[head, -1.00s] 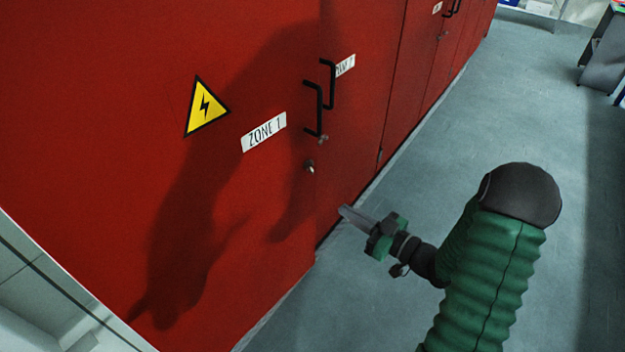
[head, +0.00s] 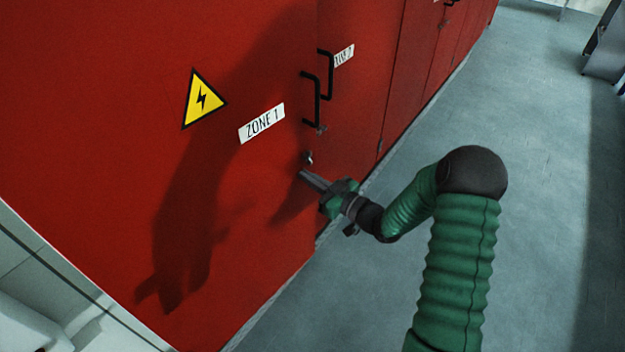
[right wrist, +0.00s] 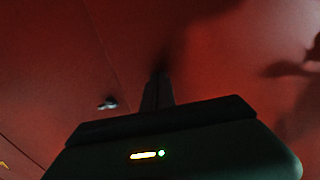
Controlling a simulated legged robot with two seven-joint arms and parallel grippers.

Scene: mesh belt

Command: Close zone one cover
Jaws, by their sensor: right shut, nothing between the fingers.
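The zone one cover (head: 240,190) is a large red door with a "ZONE 1" label (head: 262,123) and a yellow warning triangle. Its black handle (head: 316,100) is at its right edge, with a small metal lock (head: 308,157) below. My right gripper (head: 304,175) is shut and empty, its tips at or very near the door face just below the lock. In the right wrist view the shut fingers (right wrist: 158,92) point at the red surface, and the lock (right wrist: 108,103) shows to their left. Contact cannot be told. My left gripper is not in view.
A neighbouring red door (head: 360,90) with its own black handle and label stands right of the cover, and more red cabinets run back. The grey floor (head: 540,200) at the right is mostly clear. Dark furniture (head: 606,50) stands at the far right.

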